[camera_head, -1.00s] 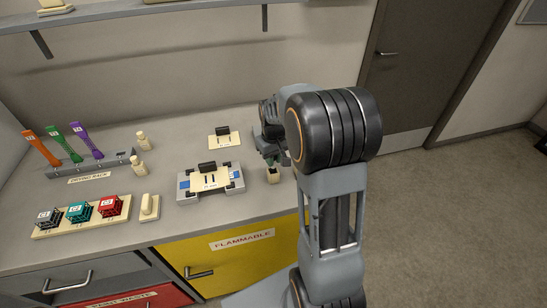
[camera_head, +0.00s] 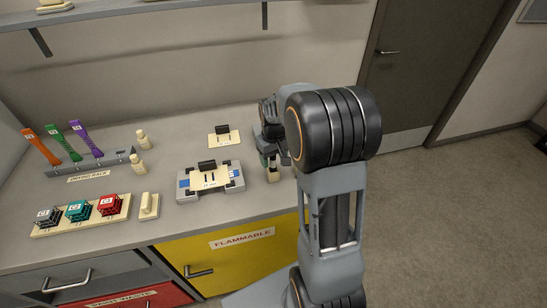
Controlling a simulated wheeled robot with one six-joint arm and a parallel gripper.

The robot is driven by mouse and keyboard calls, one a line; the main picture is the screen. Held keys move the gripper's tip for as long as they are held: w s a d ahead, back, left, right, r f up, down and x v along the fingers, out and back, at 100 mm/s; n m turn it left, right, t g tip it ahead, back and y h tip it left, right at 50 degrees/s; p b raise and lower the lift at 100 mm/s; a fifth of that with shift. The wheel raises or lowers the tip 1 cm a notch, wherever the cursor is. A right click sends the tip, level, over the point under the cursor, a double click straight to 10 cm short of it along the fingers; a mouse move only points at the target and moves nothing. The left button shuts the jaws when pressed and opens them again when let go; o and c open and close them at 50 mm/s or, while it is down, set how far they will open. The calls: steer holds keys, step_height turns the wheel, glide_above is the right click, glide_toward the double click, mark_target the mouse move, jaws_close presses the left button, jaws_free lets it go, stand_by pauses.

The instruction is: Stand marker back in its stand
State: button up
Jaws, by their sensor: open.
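The marker stand is a small cream block (camera_head: 272,176) near the right front of the counter. My gripper (camera_head: 271,158) is open directly above and behind the stand, partly covered by my own arm. A small dark, greenish piece that looks like the marker (camera_head: 272,164) shows at the top of the stand between the fingers. It seems upright in the stand, but it is too small and too hidden to tell how deep it sits.
A grey-and-cream fixture (camera_head: 210,181) stands left of the stand, with a cream plate and black block (camera_head: 223,138) behind it. A tray (camera_head: 85,227) holds three lattice cubes. Bare counter lies in front of the fixture.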

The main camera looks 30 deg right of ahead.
steer(key=shift+o, duration=1.3)
steer(key=shift+r+p, duration=1.95)
steer(key=shift+r, duration=0.6)
step_height(320, 180, up, 14)
steer(key=b, duration=0.1)
steer(key=shift+f, duration=0.15)
